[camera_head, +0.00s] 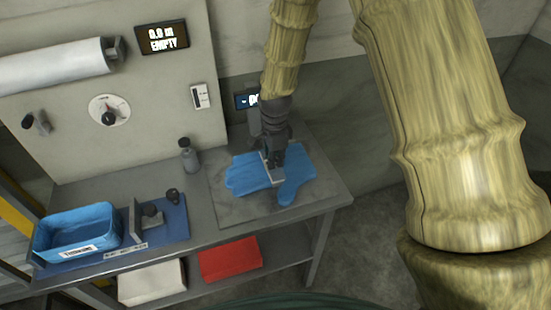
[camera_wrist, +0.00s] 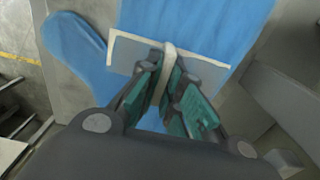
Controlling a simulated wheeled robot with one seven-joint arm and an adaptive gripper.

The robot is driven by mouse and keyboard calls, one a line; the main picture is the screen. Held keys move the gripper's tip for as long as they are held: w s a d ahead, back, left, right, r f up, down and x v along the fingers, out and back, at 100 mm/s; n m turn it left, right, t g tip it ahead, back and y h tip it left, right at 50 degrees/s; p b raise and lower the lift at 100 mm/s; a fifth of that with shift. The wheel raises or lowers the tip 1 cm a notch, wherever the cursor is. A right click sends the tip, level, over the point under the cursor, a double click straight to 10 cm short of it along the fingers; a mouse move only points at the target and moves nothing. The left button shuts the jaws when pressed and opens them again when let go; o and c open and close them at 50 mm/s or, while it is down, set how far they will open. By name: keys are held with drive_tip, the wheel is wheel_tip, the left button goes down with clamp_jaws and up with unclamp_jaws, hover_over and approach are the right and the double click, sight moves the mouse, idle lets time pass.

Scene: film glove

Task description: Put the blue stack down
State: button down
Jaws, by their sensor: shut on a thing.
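The blue stack (camera_head: 250,172) is a flat, glove-shaped blue piece over the grey plate at the right end of the bench. A part like a thumb (camera_head: 291,190) points toward the bench's front. My gripper (camera_head: 272,168) points down at its middle. In the wrist view the fingers (camera_wrist: 168,85) are shut on a pale upright tab that rises from a whitish strip (camera_wrist: 125,50) across the blue stack (camera_wrist: 200,18). I cannot tell whether the stack touches the plate or hangs just above it.
A blue tray (camera_head: 78,232) with a label stands on a blue mat (camera_head: 172,222) at the bench's left. A small grey bottle (camera_head: 189,156) stands at the back. A red stack (camera_head: 230,259) and a white stack (camera_head: 152,283) lie on the lower shelf. A wall panel (camera_head: 160,85) rises behind.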

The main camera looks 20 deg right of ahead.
drive_tip(key=shift+f, duration=0.1)
drive_tip(key=c, duration=1.6)
unclamp_jaws()
wheel_tip(320, 180, up, 12)
drive_tip(key=b, duration=0.3)
drive_tip(key=shift+b, duration=0.4)
